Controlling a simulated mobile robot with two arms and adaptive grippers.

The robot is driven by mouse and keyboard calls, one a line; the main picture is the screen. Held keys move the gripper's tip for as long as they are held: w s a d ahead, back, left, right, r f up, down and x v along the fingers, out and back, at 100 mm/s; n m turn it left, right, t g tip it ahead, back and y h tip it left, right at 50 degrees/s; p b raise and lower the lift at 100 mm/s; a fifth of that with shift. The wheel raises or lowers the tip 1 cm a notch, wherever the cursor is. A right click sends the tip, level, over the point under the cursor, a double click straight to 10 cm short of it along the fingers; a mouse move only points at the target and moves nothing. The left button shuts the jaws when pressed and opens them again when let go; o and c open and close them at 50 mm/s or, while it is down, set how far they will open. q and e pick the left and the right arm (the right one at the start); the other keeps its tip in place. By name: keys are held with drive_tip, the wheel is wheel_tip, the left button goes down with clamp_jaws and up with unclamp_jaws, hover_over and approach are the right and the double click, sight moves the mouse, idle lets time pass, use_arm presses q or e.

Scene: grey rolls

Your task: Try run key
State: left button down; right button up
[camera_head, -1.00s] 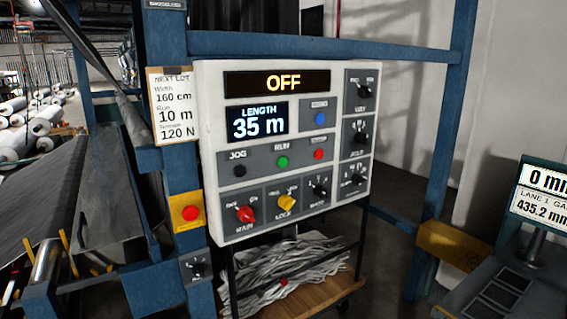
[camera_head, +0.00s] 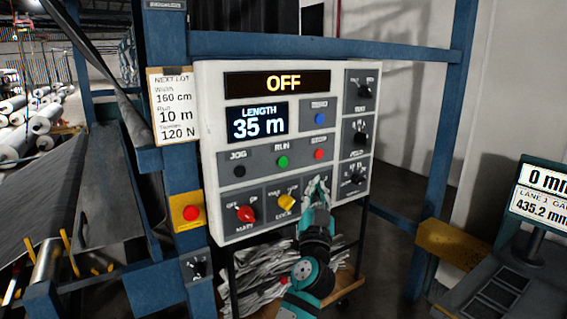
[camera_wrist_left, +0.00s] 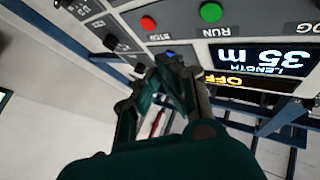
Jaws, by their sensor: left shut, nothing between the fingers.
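The white control panel (camera_head: 212,125) carries a green RUN button (camera_head: 282,161), between the black JOG button (camera_head: 240,171) and the red STOP button (camera_head: 319,154). The top display (camera_head: 277,83) reads OFF. My left gripper (camera_head: 318,182) is shut and empty, in front of the panel's lower right, below the STOP button and right of the yellow knob (camera_head: 287,202). It covers the knob behind it. In the left wrist view, the shut fingers (camera_wrist_left: 172,66) appear with the RUN button (camera_wrist_left: 211,12) upside down above them. Contact with the panel cannot be told. My right gripper is out of view.
A red MAIN knob (camera_head: 245,214) sits at the panel's lower left. A blue button (camera_head: 320,118) is above STOP, and several black knobs line the right side. A red button on a yellow box (camera_head: 186,213) is left of the panel. Blue frame posts flank it.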

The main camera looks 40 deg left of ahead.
sight(283, 162)
use_arm(q)
drive_tip(key=shift+n+y, duration=0.5)
drive_tip(key=shift+y, duration=0.2)
drive_tip(key=r, duration=0.1)
drive_tip(key=s+r, duration=0.1)
drive_tip(key=r, duration=0.1)
drive_tip(key=shift+s+a+r, duration=0.25)
drive_tip(key=shift+a+r, duration=0.05)
drive_tip(key=shift+r, duration=0.05)
drive_tip(key=shift+a, duration=0.15)
drive_tip(key=shift+w+a, duration=0.6)
drive_tip(key=shift+a, duration=0.7)
drive_tip(key=shift+w+a, duration=0.55)
drive_tip(key=shift+a, duration=0.8)
drive_tip(key=shift+w+a, duration=0.6)
drive_tip(key=shift+a, duration=0.7)
drive_tip(key=shift+a, duration=0.25)
drive_tip(key=shift+w+a, duration=0.1)
drive_tip(key=shift+w, duration=0.05)
